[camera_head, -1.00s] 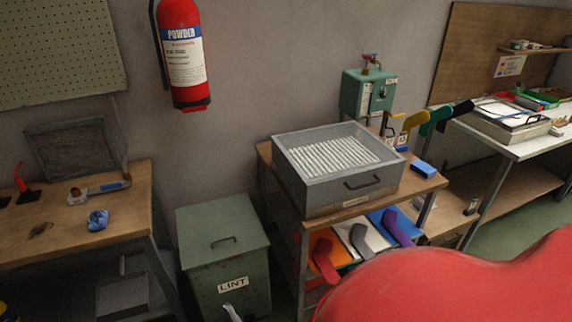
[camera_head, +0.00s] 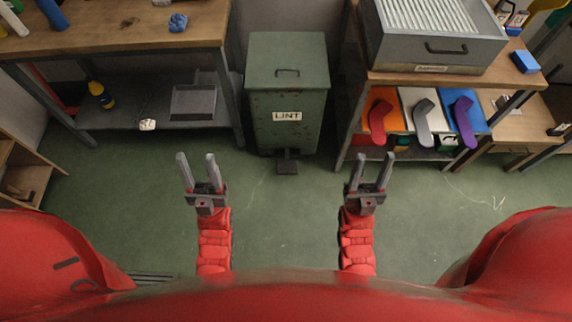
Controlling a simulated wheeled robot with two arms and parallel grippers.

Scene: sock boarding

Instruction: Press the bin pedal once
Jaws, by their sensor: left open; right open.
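The bin is a green metal box labelled LINT (camera_head: 289,132), standing on the floor between two tables. Its lid (camera_head: 287,60), with a dark handle, is shut. The dark pedal (camera_head: 287,166) sticks out at the foot of the bin's front, near the floor. My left gripper (camera_head: 196,160) is open and empty, to the left of the pedal in the picture. My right gripper (camera_head: 371,160) is open and empty, to the right of the pedal. Neither gripper touches the bin or pedal.
A wooden workbench (camera_head: 130,28) with a lower shelf stands left of the bin. A wooden table (camera_head: 400,78) bearing a grey box (camera_head: 440,50) stands to the right, with red, grey and purple sock-shaped boards below. The green floor (camera_head: 285,225) before the bin is clear.

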